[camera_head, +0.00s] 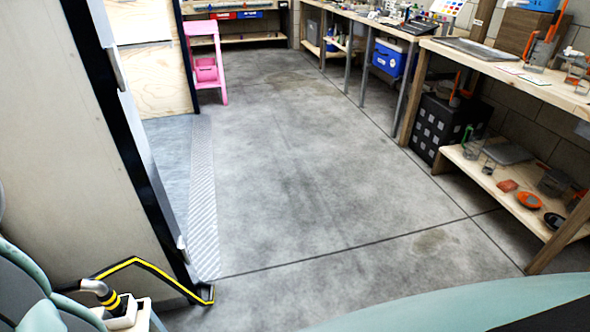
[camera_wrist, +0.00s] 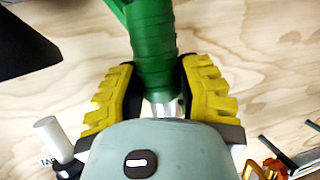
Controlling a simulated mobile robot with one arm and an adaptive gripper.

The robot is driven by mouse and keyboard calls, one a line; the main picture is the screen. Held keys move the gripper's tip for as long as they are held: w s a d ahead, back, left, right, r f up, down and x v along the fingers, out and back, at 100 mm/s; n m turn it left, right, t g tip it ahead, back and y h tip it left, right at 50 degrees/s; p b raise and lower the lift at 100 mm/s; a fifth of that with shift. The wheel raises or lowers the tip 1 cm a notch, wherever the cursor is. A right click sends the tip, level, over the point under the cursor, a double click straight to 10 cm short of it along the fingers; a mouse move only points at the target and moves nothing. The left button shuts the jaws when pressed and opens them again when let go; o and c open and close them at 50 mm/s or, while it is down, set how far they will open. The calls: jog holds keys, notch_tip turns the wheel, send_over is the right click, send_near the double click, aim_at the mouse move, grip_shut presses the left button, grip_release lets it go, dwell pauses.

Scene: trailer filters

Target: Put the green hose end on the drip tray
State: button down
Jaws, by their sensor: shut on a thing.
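In the wrist view, the yellow-padded fingers of my gripper (camera_wrist: 155,92) are closed around the lower part of the green hose end (camera_wrist: 152,35). A short silver metal part (camera_wrist: 163,106) shows below the green, between the fingers. The rest of the hose runs out of the top of the picture. The gripper and hose end do not show in the head view. A flat dark grey tray (camera_head: 480,49) lies on the right wooden bench, and another flat grey piece (camera_head: 507,153) lies on its lower shelf; I cannot tell which is the drip tray.
Pale wood fills the wrist view background, with a black object (camera_wrist: 25,42) upper left and a white cylinder (camera_wrist: 50,138) lower left. The concrete floor (camera_head: 300,170) is clear.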

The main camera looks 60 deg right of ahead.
jog(key=shift+w+a, duration=0.15)
jog(key=shift+a, duration=0.1)
jog(key=shift+d+f, duration=0.2)
jog(key=shift+f, duration=0.1)
jog(key=c, duration=0.6)
grip_release()
jog(key=shift+r, duration=0.1)
jog(key=shift+c, duration=0.2)
jog(key=shift+r, duration=0.2)
